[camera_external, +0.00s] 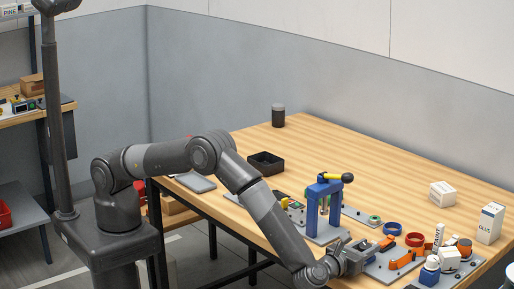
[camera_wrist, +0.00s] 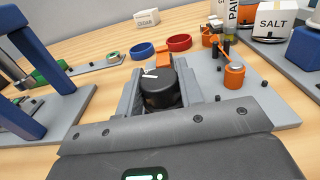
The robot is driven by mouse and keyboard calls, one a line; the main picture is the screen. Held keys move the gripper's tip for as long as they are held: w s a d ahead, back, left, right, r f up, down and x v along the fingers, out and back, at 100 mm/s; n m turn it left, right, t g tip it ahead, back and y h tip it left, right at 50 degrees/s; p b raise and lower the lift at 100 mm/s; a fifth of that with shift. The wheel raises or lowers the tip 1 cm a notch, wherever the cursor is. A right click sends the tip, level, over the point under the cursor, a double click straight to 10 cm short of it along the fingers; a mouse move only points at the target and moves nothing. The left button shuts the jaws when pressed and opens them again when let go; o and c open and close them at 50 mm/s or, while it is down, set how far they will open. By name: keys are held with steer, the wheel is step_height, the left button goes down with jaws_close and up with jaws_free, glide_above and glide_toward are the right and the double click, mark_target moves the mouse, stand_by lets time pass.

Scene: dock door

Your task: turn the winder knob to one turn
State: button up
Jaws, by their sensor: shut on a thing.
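The winder knob (camera_wrist: 160,92) is a black round knob with a white mark on its top, seen in the middle of the wrist view. The mark points roughly to the left. My gripper (camera_wrist: 160,84) has one grey finger on each side of the knob and is shut on it. In the external view my gripper (camera_external: 364,253) is low at the front of the bench, beside the grey plate with orange parts. The knob cannot be made out clearly there, and its lower part is hidden in the wrist view.
A blue press frame (camera_external: 313,212) with a yellow-and-black handle stands just left of my gripper. Right of it, the grey plate (camera_external: 388,271) carries orange parts. Blue (camera_external: 392,228) and red (camera_external: 414,239) rings lie behind. A glue box (camera_external: 490,223) stands right. The back of the bench is mostly clear.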

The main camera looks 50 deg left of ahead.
steer(key=shift+h, duration=0.3)
steer(key=shift+m+g+h, duration=0.55)
steer(key=shift+m+h, duration=0.9)
steer(key=shift+h, duration=0.6)
steer(key=shift+m+g+h, duration=0.55)
steer(key=shift+m+h, duration=0.9)
steer(key=shift+h, duration=0.6)
steer(key=shift+s, duration=0.1)
steer(key=o, duration=1)
steer(key=v, duration=1)
steer(key=shift+s+a, duration=0.25)
steer(key=shift+a, duration=0.05)
